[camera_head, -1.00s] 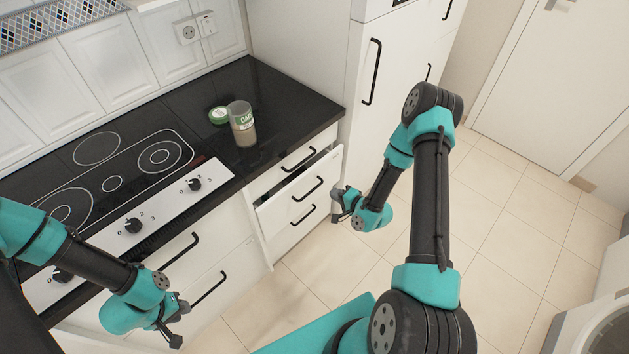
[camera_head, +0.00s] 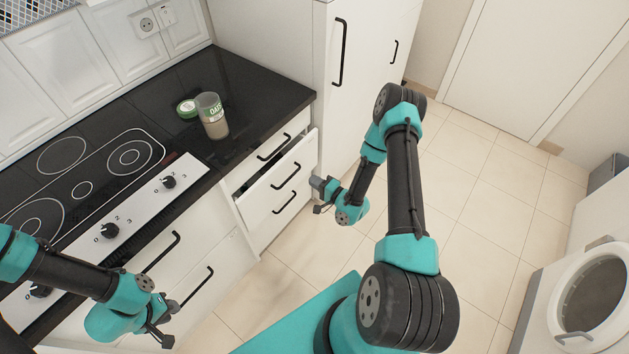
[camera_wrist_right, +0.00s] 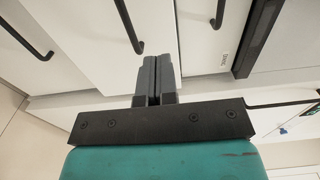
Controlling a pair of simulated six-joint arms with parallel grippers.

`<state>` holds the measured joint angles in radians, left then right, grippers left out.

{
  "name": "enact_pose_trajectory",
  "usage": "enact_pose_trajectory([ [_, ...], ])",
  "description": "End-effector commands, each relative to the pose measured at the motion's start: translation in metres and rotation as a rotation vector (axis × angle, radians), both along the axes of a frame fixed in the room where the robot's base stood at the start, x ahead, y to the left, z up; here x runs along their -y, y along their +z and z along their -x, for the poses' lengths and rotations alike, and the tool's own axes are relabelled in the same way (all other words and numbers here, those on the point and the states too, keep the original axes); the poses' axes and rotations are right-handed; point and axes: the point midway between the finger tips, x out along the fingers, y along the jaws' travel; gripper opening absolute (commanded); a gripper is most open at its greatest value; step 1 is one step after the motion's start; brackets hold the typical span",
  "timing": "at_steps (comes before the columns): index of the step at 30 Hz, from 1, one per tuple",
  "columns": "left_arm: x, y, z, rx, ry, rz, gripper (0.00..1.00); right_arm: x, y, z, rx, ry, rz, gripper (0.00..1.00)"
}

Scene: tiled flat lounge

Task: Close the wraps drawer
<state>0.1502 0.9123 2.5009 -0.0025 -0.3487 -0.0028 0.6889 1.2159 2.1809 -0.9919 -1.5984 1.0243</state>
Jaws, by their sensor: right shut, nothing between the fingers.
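The open drawer (camera_head: 262,204) has a white front and black handle and sits in the cabinet right of the stove. It stands out below a closed top drawer (camera_head: 263,157), with a dark gap along its upper edge. I cannot read a wraps label on it. My right gripper (camera_head: 317,187) is shut and empty, beside the right end of the drawer fronts. In the right wrist view its closed fingers (camera_wrist_right: 154,75) point at the white drawer fronts; I cannot tell whether they touch. My left gripper (camera_head: 168,324) is open and empty, low in front of the stove cabinet.
A jar (camera_head: 212,117) and its green lid (camera_head: 187,108) stand on the black counter (camera_head: 255,95). A tall white cabinet (camera_head: 330,110) rises right of the drawers. A washing machine (camera_head: 592,300) stands at the lower right. The tiled floor (camera_head: 480,210) between is clear.

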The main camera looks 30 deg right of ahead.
Motion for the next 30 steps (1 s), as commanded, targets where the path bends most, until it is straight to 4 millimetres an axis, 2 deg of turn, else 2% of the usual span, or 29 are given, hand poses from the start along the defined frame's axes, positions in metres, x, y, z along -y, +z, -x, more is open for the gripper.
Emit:
enact_pose_trajectory([
  [18, 0.0, 0.0, 0.0, 0.0, 0.0, 0.0, 0.28, -0.034, 0.0, -0.096, 0.001, 0.002, 0.001, 0.0],
  [24, 0.0, 0.0, 0.0, 0.0, 0.0, 0.0, 0.28, -0.038, 0.0, -0.109, 0.0, 0.001, 0.0, 0.0],
  [30, 0.0, 0.0, 0.0, 0.0, 0.0, 0.0, 0.28, -0.038, 0.0, -0.11, 0.0, 0.0, 0.0, 0.0],
])
